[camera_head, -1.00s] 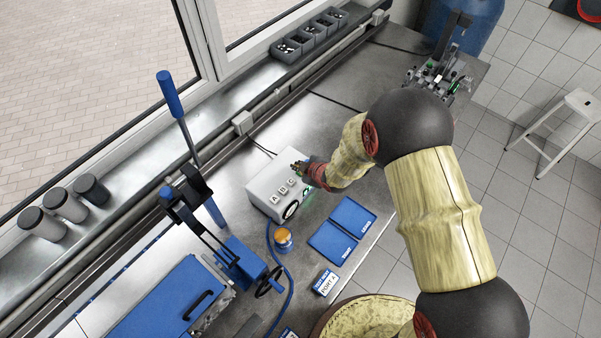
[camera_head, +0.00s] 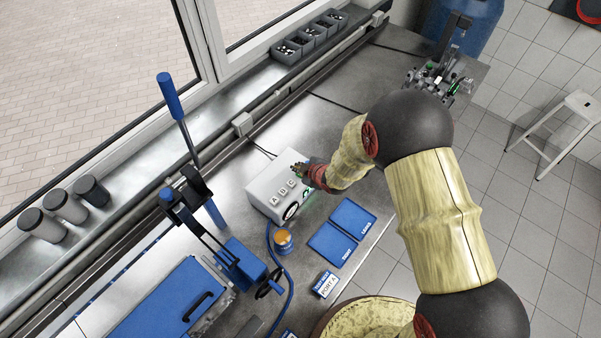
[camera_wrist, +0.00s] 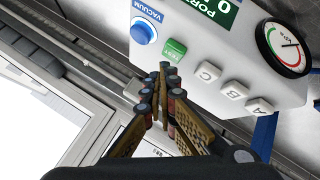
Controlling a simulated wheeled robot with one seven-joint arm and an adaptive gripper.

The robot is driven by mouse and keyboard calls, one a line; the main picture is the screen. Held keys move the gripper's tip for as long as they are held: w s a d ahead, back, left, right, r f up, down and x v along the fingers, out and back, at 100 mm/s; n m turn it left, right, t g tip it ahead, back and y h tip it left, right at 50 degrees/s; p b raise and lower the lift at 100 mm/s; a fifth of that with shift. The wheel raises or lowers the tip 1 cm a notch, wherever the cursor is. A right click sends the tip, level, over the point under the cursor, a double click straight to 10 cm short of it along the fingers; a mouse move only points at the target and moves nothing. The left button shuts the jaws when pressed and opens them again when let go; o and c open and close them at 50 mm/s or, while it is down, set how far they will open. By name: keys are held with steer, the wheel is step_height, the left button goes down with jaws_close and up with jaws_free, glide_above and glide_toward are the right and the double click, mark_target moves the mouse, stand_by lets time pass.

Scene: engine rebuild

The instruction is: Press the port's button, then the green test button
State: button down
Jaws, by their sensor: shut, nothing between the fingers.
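The grey-white tester box (camera_head: 272,208) stands on the bench. In the wrist view its face shows the green TEST button (camera_wrist: 174,48), white port buttons C (camera_wrist: 208,72), B (camera_wrist: 235,90) and A (camera_wrist: 260,106), and a blue VACUUM knob (camera_wrist: 144,30). A green PORT display (camera_wrist: 217,10) is partly cut off and shows a 0. A card (camera_head: 325,284) on the bench reads PORT A. My gripper (camera_wrist: 164,70) is shut and empty, its tips right beside the TEST button; I cannot tell whether they touch it. The gripper (camera_head: 298,169) also shows over the box's far end in the head view.
A round gauge (camera_wrist: 287,48) is on the box. Two blue trays (camera_head: 332,245) lie to its right, and an orange-topped can (camera_head: 283,239) and blue hose (camera_head: 289,290) are in front. A blue lever press (camera_head: 240,262) stands at the left. The window ledge lies behind.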

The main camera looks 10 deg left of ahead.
steer(key=shift+f, duration=0.2)
steer(key=shift+f+b, duration=0.25)
steer(key=shift+b, duration=0.35)
steer(key=shift+f+b, duration=0.5)
steer(key=shift+b, duration=0.05)
stand_by(0.6)
steer(key=shift+r, duration=0.15)
stand_by(0.3)
steer(key=shift+r+p, duration=0.5)
steer(key=shift+r, duration=0.3)
steer(key=shift+r, duration=0.15)
steer(key=shift+r+p, duration=1.5)
steer(key=shift+r, duration=0.95)
steer(key=shift+f, duration=0.1)
